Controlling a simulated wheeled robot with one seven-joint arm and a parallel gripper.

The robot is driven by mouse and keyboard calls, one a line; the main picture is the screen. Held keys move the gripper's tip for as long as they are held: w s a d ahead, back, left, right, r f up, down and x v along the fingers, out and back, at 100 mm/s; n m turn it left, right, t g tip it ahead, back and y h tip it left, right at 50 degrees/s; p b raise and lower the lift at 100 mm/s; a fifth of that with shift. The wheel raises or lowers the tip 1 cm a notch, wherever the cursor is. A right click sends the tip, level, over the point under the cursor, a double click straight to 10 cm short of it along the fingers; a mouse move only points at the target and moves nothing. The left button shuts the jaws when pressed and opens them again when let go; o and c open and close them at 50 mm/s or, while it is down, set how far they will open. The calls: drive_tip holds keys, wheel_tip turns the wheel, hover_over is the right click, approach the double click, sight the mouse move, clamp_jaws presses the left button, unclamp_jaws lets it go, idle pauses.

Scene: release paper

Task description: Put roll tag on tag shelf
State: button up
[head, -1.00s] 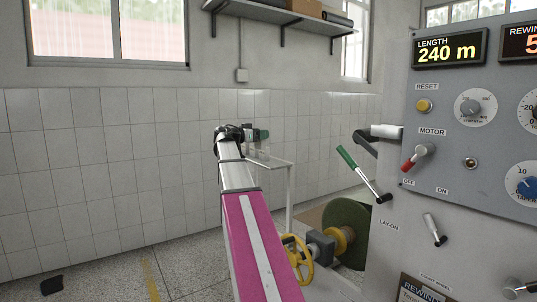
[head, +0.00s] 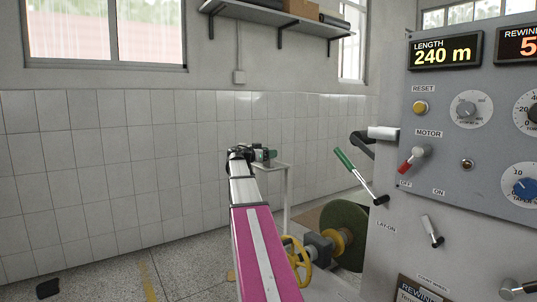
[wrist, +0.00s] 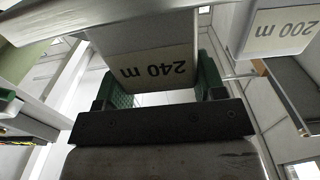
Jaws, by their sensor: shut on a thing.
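My gripper (wrist: 163,88) is shut on the roll tag (wrist: 152,72), a pale card lettered "240 m" that appears upside down between its green finger pads in the wrist view. A second tag (wrist: 281,30), lettered "200 m", stands apart to the right, near pale edges. In the head view my gripper (head: 264,154) is at the far end of my pink-and-white arm, beside the top of a white stand (head: 286,185). The held tag is too small to make out there. I cannot tell whether the held tag touches a shelf.
A grey control panel (head: 460,130) with levers and a "240 m" length display fills the right. A yellow handwheel (head: 297,262) and a green roll (head: 347,225) sit low beside my arm. A wall shelf (head: 275,17) holds boxes. The floor at left is mostly clear.

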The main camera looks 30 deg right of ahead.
drive_tip(key=o, duration=0.9)
drive_tip(key=a, duration=0.8)
drive_tip(key=s+a, duration=0.1)
drive_tip(key=a, duration=0.3)
drive_tip(key=s+a+f+n+y, duration=0.3)
drive_tip(key=a+f, duration=0.1)
drive_tip(key=f, duration=0.7)
drive_tip(key=s+a+f+n+t+y, duration=0.1)
drive_tip(key=s+a+f+n+y, duration=0.25)
drive_tip(key=f, duration=0.75)
drive_tip(key=s+a+f+n+y, duration=0.1)
drive_tip(key=a+f+n+y, duration=0.3)
drive_tip(key=f, duration=0.7)
drive_tip(key=s+a+f+n+y, duration=0.2)
drive_tip(key=s+a+f, duration=0.3)
drive_tip(key=a+f, duration=0.1)
drive_tip(key=s+a+f+n+g+y, duration=0.1)
drive_tip(key=s+a+f+n+y, duration=0.1)
drive_tip(key=s+a+f, duration=0.3)
drive_tip(key=s+a+f+n+g+y, duration=0.1)
drive_tip(key=s+a+f+n+y, duration=0.1)
drive_tip(key=s+a+f, duration=0.3)
drive_tip(key=shift+s+a+f+n+y, duration=0.2)
drive_tip(key=shift+a+f+y, duration=0.2)
drive_tip(key=shift+a+f, duration=0.15)
drive_tip(key=shift+s+a+f+n+y, duration=0.15)
drive_tip(key=shift+s+a+f+y, duration=0.05)
drive_tip(key=shift+a+f+y, duration=0.25)
